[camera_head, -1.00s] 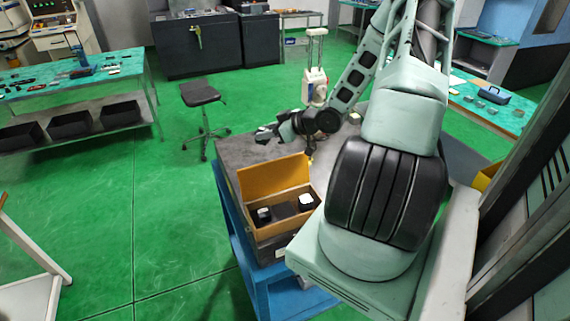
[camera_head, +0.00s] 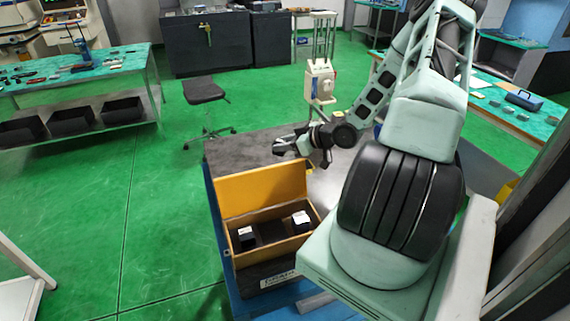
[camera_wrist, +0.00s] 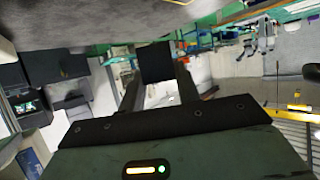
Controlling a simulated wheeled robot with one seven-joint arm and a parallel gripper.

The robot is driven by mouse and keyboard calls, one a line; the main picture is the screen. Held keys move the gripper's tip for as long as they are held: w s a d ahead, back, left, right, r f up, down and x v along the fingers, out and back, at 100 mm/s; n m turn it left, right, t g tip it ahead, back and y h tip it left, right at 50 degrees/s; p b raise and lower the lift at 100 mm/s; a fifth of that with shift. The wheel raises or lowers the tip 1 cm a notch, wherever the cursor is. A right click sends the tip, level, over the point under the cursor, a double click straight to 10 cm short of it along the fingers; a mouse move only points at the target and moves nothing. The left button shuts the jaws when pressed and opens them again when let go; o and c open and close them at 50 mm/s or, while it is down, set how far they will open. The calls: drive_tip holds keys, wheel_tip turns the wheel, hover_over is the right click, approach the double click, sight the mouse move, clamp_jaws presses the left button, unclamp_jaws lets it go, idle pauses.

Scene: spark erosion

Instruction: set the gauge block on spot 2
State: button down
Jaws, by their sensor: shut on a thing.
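The gauge block appears to be the dark, squarish block (camera_wrist: 156,62) between the fingers in the wrist view. My gripper (camera_wrist: 158,85) is shut on it. In the head view my gripper (camera_head: 284,146) is held over the grey table, beyond the open box; the block cannot be told from the dark fingers there. No mark readable as spot 2 shows in either view.
An open box (camera_head: 232,267) with a raised orange lid (camera_head: 262,188) stands at the table's near left, holding dark blocks with white tops. The grey tabletop (camera_head: 235,152) behind it is bare. A stool (camera_head: 204,90) stands on the green floor.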

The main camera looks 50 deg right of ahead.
drive_tip(key=shift+f+p, duration=1)
drive_tip(key=shift+f, duration=2.55)
drive_tip(key=shift+f, duration=0.15)
drive_tip(key=c, duration=1)
unclamp_jaws()
drive_tip(key=shift+s+d+r, duration=0.1)
drive_tip(key=shift+s+r, duration=0.1)
drive_tip(key=shift+s, duration=0.05)
drive_tip(key=b+v, duration=0.4)
drive_tip(key=v, duration=0.7)
drive_tip(key=shift+s+r, duration=0.1)
drive_tip(key=shift+s, duration=0.1)
